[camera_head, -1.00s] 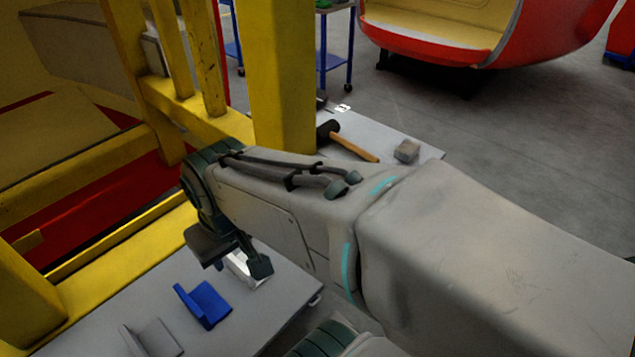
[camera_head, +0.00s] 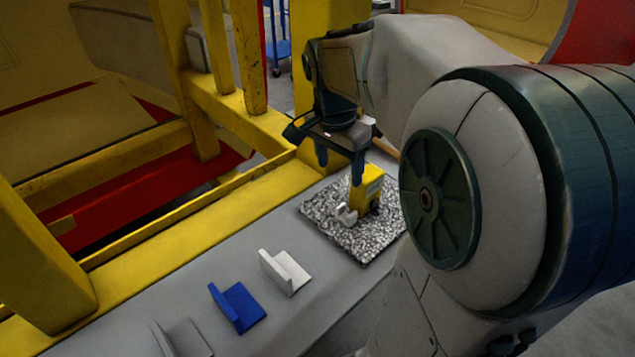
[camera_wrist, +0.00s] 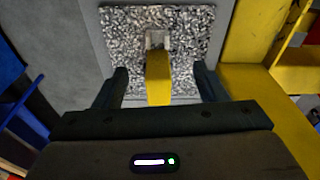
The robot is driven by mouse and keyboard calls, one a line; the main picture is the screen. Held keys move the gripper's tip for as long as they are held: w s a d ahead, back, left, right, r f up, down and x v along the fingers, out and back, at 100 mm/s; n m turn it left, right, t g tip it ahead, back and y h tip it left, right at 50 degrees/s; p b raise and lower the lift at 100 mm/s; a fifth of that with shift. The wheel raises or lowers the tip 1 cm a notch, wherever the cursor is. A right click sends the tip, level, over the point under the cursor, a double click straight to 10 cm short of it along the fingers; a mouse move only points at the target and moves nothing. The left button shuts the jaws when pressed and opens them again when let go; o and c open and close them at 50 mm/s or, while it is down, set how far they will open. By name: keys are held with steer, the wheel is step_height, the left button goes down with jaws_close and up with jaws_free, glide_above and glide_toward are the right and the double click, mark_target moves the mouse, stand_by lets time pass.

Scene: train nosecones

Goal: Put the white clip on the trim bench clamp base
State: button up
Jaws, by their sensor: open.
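The white clip (camera_head: 285,270) looks like a small L-shaped bracket. It lies on the grey bench between a blue bracket and a speckled slab. A yellow block (camera_head: 367,189) stands on the slab, with a whitish jaw-like piece (camera_head: 347,215) at its foot; this looks like the clamp base. My gripper (camera_head: 340,162) is open, pointing down above the slab at the yellow block. In the wrist view the yellow block (camera_wrist: 158,78) shows between the spread fingers of my gripper (camera_wrist: 161,76), with the whitish piece (camera_wrist: 157,39) beyond it. I cannot tell whether the fingers touch the block.
The speckled slab (camera_head: 332,232) lies on the grey bench (camera_head: 200,270). A blue bracket (camera_head: 237,306) and a grey bracket (camera_head: 182,340) stand in line with the white one. A yellow frame (camera_head: 180,235) runs along the bench's far side, with posts rising close to my arm.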

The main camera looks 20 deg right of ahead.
glide_above(345, 218)
steer(key=shift+m, duration=0.4)
steer(key=f, duration=0.8)
steer(key=shift+a+f, duration=0.2)
steer(key=shift+a, duration=0.2)
steer(key=shift+d+f, duration=0.25)
steer(key=shift+f, duration=1.05)
steer(key=shift+d+f, duration=0.2)
steer(key=shift+f, duration=1.1)
steer(key=c, duration=1.1)
steer(key=shift+c, duration=0.2)
steer(key=shift+r, duration=0.2)
